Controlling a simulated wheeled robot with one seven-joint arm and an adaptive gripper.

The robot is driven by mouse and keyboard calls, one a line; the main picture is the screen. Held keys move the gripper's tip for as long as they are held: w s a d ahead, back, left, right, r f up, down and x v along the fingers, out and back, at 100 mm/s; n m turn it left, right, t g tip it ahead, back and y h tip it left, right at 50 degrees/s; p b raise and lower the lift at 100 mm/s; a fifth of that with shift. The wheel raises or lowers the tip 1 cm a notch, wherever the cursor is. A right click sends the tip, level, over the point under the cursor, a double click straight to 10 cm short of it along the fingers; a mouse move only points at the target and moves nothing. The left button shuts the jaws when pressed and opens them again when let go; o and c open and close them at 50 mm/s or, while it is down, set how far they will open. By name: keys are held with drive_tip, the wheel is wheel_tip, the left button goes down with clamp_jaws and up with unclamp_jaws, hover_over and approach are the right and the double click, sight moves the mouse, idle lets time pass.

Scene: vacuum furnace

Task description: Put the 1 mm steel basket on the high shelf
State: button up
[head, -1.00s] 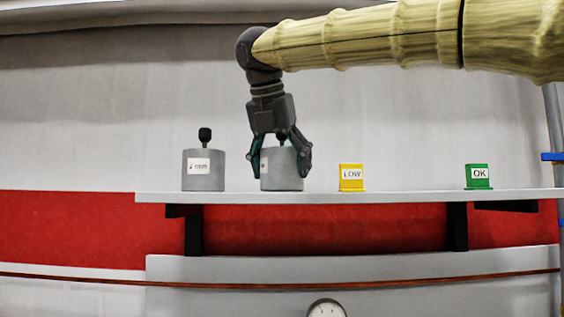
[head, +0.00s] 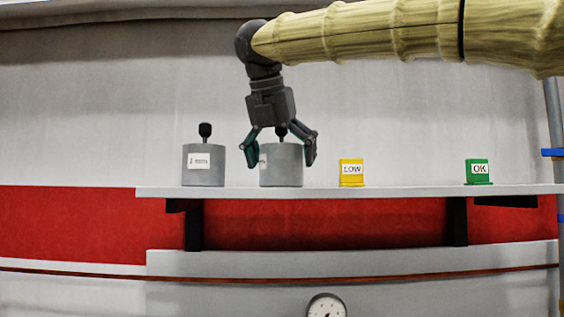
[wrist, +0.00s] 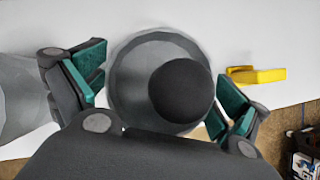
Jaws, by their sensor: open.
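Two grey cylinders with black knobs stand upright on the high shelf (head: 400,191). The left cylinder (head: 203,175) has a white label too small to read. The right cylinder (head: 283,172) is under my gripper (head: 281,158), and its label is mostly hidden by a finger. My gripper is open, with one finger on each side of this cylinder's upper part. I cannot tell which one is the 1 mm basket.
A yellow block marked LOW (head: 352,173) stands on the shelf right of the cylinders. A green block marked OK (head: 478,172) is farther right. Shelf between them is free. A gauge (head: 326,307) sits below, and a pole (head: 554,130) stands at the right edge.

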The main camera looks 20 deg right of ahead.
drive_tip(key=b+v, duration=0.2)
drive_tip(key=v, duration=0.9)
drive_tip(key=shift+s+a+r, duration=0.2)
drive_tip(key=shift+r, duration=0.15)
idle(1.2)
